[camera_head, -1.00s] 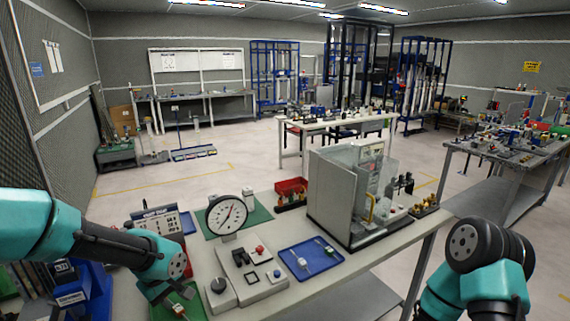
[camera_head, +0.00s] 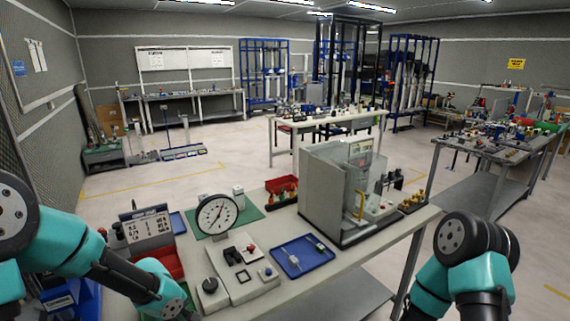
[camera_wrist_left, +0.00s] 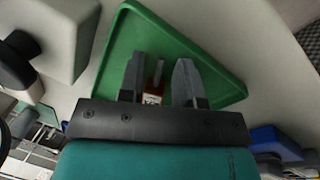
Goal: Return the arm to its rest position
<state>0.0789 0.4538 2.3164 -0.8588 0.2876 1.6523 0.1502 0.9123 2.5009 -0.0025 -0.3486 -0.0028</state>
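My left arm comes in from the left in the head view, its wrist low near the front left of the bench, with the fingertips out of sight there. In the left wrist view my left gripper (camera_wrist_left: 160,80) is open over a green tray (camera_wrist_left: 215,75). A small red and white item (camera_wrist_left: 153,88) shows between the two fingers, with a gap on its right side, and does not look gripped. My right arm (camera_head: 470,265) is folded at the lower right of the head view; its gripper is out of the picture.
The bench holds a dial gauge (camera_head: 217,215), a control box with a black knob (camera_head: 210,286), a blue tray (camera_head: 303,257), a red bin (camera_head: 281,188) and a clear-walled machine (camera_head: 330,190). A display panel (camera_head: 146,228) stands close behind my left arm.

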